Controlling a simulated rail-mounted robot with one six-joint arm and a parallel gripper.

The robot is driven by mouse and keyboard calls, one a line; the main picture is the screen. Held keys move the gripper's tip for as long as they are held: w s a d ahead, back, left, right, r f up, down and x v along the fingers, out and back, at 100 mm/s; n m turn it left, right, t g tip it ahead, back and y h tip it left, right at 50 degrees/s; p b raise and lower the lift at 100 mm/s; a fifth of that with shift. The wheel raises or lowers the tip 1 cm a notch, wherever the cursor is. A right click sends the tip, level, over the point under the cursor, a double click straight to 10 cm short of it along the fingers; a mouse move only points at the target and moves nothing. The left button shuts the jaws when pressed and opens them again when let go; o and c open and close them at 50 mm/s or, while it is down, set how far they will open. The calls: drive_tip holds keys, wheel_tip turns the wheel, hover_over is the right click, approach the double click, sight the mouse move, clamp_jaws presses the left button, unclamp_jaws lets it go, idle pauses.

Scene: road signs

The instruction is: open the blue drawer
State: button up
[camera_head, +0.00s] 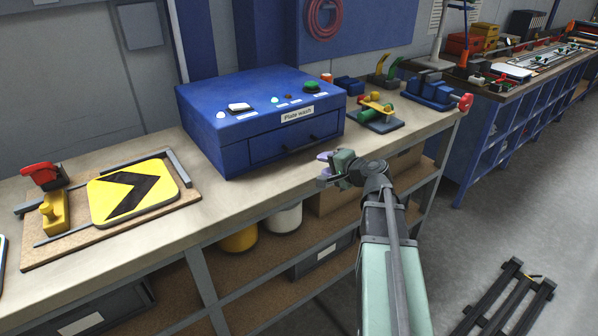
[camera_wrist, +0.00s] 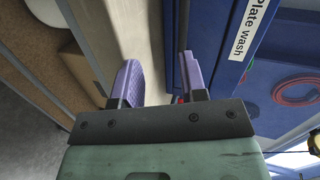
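The blue drawer (camera_head: 296,139) is in the front of a blue box labelled "Plate wash" (camera_head: 262,112) on the bench. It looks shut, with small dark handle parts on its face. In the wrist view the blue front of the box (camera_wrist: 215,68) is at the right, turned on its side. My gripper (camera_head: 323,165) is in front of the box, at its lower right, near the bench edge. Its two purple fingers are apart with nothing seen held between them (camera_wrist: 157,65). The right-hand finger is close to the blue front; I cannot tell whether it touches.
A yellow-and-black arrow sign (camera_head: 133,190) lies on a board to the left. A tool with green and yellow parts (camera_head: 375,112) stands right of the box. The bench top (camera_head: 235,200) is clear in front of the box. Shelves below hold containers.

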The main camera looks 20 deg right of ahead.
sight(308, 147)
drive_tip(key=w, duration=0.3)
drive_tip(key=w+m+t+b, duration=0.1)
drive_tip(key=w, duration=0.3)
drive_tip(key=w+m+h+b, duration=0.1)
drive_tip(key=w, duration=0.3)
drive_tip(key=shift+w+a+f+t, duration=0.1)
drive_tip(key=shift+w+a+t, duration=0.1)
drive_tip(key=shift+a+t, duration=0.15)
clamp_jaws()
